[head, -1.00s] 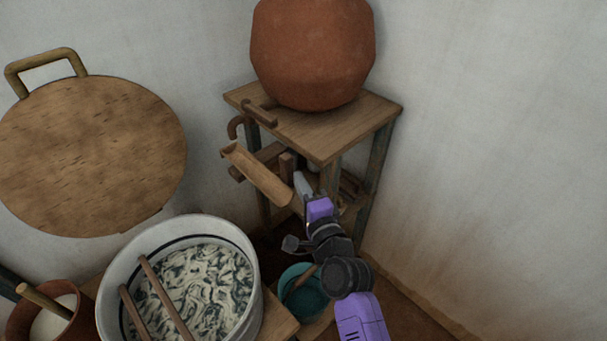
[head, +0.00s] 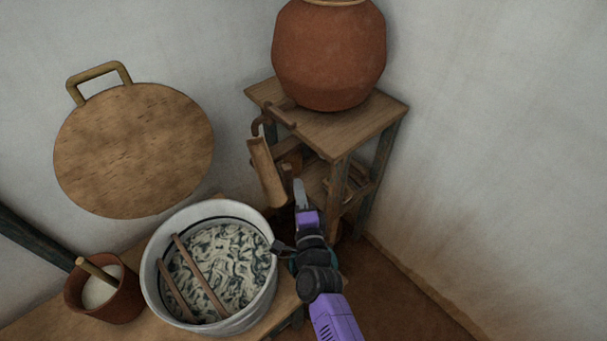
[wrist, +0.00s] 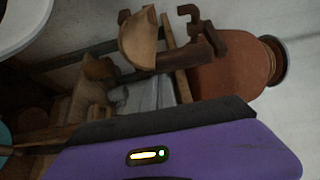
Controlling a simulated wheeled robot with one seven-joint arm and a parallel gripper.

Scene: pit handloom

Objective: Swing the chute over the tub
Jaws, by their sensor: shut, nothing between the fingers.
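The chute (head: 266,172) is a wooden trough hung from a bracket on the stand; its lower end points down toward the front, just beyond the tub's back-right rim. In the wrist view its half-round end (wrist: 138,40) shows near the top. The tub (head: 152,268) is a white vessel with a dark inner band, holding pale and dark swirled yarn and two sticks; its edge shows in the wrist view (wrist: 22,22). My gripper (head: 299,190) is shut and empty, right of the chute's lower end; whether they touch I cannot tell.
A wooden stand (head: 370,122) bears a big clay pot (head: 330,55) at the back. A round wooden lid (head: 135,150) is against the wall. A small clay pot (head: 110,305) with a stick stands left of the tub. Bare floor (head: 395,310) lies at right.

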